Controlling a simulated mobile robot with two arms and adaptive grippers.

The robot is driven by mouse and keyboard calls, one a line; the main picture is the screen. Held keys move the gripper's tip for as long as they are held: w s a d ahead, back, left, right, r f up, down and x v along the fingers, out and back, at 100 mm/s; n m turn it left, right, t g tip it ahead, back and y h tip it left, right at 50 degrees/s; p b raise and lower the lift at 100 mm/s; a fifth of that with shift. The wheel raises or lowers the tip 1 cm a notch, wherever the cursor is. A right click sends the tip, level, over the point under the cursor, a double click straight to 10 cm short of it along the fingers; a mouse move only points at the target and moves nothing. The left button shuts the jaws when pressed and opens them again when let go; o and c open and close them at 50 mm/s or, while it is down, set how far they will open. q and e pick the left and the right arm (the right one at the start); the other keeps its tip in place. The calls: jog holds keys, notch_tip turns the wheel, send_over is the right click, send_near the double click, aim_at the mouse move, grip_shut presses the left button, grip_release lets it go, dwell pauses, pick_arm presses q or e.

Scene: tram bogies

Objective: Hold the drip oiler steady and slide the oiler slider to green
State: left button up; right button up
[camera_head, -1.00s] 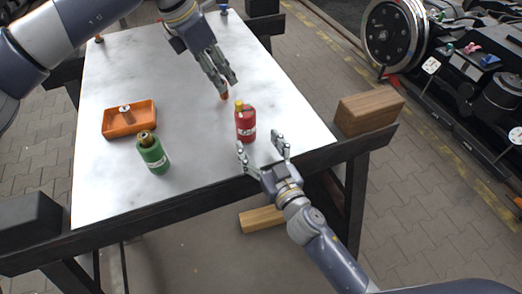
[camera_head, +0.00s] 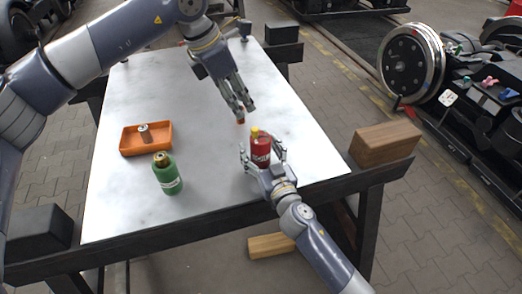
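A red bottle (camera_head: 260,152) with a yellow top and a pale label stands upright near the table's front edge. My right gripper (camera_head: 262,153) is at the bottle, with a finger on either side; the fingers look spread, and contact cannot be told. My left gripper (camera_head: 246,108) is above the table behind the bottle, pointing down, with its fingers slightly apart. A small orange-red thing (camera_head: 240,121) shows just below its fingertips; I cannot tell whether it is held. I cannot make out a slider or green mark on the red bottle.
The pale table top (camera_head: 185,95) is mostly clear. A green bottle (camera_head: 168,175) stands at the front left. Behind it, an orange tray (camera_head: 125,150) holds a small cylinder (camera_head: 144,133). A wooden block (camera_head: 385,147) lies at the right corner. Wheeled machinery (camera_head: 412,62) stands farther right.

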aim_at(254, 129)
jog(key=c, duration=0.9)
pick_arm(q)
jog(key=shift+o, duration=0.8)
jog(key=d+f+n, duration=0.1)
jog(key=f+n, duration=0.1)
jog(key=f, duration=0.1)
jog(key=w+d+f+n+t+y, duration=0.1)
jog(key=f+n, duration=0.2)
jog(key=d+f+n+t, duration=0.1)
jog(key=f+n, duration=0.1)
jog(key=f, duration=0.1)
jog(key=shift+w+d+f+n+y, duration=0.15)
jog(key=shift+d+n+y, duration=0.05)
jog(key=shift+n+y, duration=0.1)
jog(key=shift+c, duration=0.2)
